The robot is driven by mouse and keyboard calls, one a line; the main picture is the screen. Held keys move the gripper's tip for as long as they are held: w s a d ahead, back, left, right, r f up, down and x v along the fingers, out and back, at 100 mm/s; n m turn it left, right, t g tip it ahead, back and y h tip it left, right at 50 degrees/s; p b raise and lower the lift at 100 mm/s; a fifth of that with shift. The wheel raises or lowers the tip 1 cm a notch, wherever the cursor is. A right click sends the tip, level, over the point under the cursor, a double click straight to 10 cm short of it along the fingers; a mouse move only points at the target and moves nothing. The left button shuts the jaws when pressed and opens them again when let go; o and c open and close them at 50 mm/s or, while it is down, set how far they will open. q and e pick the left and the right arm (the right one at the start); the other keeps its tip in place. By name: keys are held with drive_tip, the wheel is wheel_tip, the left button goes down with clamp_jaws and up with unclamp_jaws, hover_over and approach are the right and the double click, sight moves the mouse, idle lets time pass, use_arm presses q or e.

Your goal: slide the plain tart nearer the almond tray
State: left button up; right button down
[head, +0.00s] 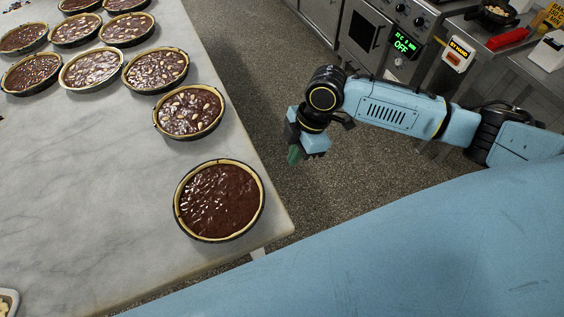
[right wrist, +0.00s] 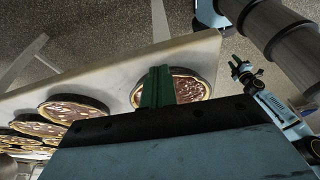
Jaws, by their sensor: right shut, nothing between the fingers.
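The plain tart (head: 219,200), dark chocolate in a pale crust and black pan, sits near the table's front right corner. It also shows in the right wrist view (right wrist: 190,88), partly behind my green fingers. The almond tray (head: 14,299) is probably the pale-rimmed tray with cream pieces, cut off at the bottom left corner. My right gripper (head: 294,153) is shut and empty, beyond the table's right edge and apart from the tart; its fingers also show in the right wrist view (right wrist: 157,88). My left gripper (right wrist: 241,68) is small there, its jaws unclear.
Several nut-topped tarts stand at the back left of the marble table (head: 90,180); the nearest one (head: 188,111) is just behind the plain tart. The marble left of the plain tart is clear. A steel kitchen counter with an oven (head: 365,35) stands across the floor.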

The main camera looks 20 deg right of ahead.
drive_tip(key=a+f, duration=0.1)
drive_tip(key=f, duration=0.1)
drive_tip(key=a+f, duration=0.2)
drive_tip(key=f, duration=0.1)
drive_tip(key=a+f, duration=0.2)
drive_tip(key=f, duration=0.1)
drive_tip(key=shift+w+a+f+p, duration=0.1)
drive_tip(key=shift+w+f+p, duration=0.05)
drive_tip(key=shift+p, duration=0.2)
drive_tip(key=shift+a+f, duration=0.1)
drive_tip(key=shift+a, duration=0.6)
